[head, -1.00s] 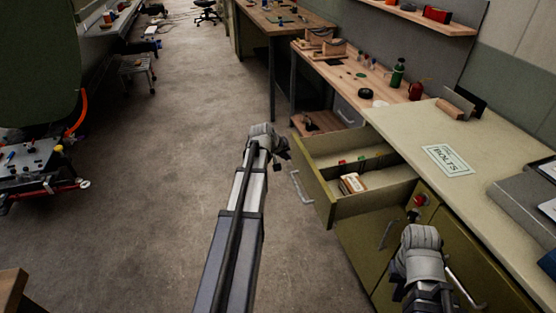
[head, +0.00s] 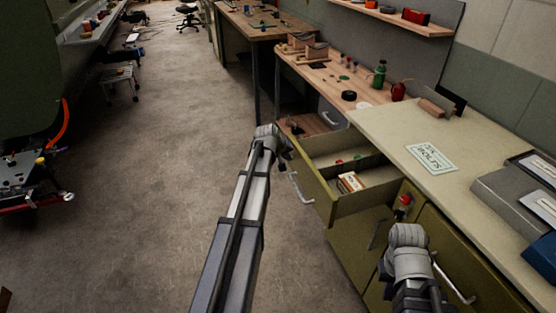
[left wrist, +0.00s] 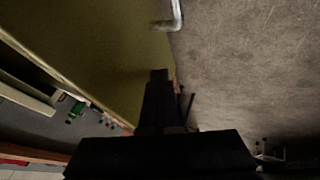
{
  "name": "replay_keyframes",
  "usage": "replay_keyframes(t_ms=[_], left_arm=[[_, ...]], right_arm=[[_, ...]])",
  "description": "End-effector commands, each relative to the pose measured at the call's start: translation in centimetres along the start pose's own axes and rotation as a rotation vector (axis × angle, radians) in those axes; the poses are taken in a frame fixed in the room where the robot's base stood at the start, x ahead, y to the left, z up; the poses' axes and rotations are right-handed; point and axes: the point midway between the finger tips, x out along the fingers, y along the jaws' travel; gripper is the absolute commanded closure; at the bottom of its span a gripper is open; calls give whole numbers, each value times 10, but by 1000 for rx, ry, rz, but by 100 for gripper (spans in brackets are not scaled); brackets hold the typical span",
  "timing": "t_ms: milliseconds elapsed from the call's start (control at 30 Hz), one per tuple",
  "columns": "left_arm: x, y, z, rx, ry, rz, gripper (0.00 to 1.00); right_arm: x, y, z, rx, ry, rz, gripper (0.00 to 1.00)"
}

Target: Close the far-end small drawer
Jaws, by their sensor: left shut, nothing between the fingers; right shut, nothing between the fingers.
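The olive drawer (head: 312,193) stands pulled out at the far end of the bench cabinet. Its front has a bright metal handle (head: 301,189); small red and green items and a small box (head: 350,182) lie inside. My left gripper (head: 287,156) is shut and empty beside the far corner of the drawer front. In the left wrist view, the shut fingers (left wrist: 159,76) overlap the olive drawer front (left wrist: 100,35), with the handle (left wrist: 177,14) at the top; I cannot tell whether they touch. My right gripper (head: 400,213), mostly hidden by its wrist, is shut near the cabinet front.
The cabinet top (head: 385,125) carries a BOLTS label (head: 432,157) and a grey case (head: 510,200). A wooden workbench (head: 335,80) with bottles stands beyond. A red-edged cart (head: 35,190) is at the left. The floor (head: 150,170) between is clear.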

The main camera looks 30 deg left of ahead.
Motion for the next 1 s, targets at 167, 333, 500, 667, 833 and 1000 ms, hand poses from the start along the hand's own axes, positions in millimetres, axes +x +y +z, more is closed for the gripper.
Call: replay_keyframes(t_ms=[167, 333, 500, 667, 833, 1000], left_arm=[[27, 48, -2, 5, -2, 4, 100], [49, 90, -2, 4, -1, 4, 100], [71, 132, -2, 3, -2, 4, 100], [89, 166, -2, 2, -1, 3, 100], [104, 194, -2, 2, 0, 3, 100], [114, 213, -1, 1, 1, 2, 100]], right_arm=[[0, 0, 0, 0, 0, 0, 100], [0, 0, 0, 0, 0, 0, 100], [0, 0, 0, 0, 0, 0, 100], [0, 0, 0, 0, 0, 0, 100], [0, 0, 0, 0, 0, 0, 100], [0, 0, 0, 0, 0, 0, 100]])
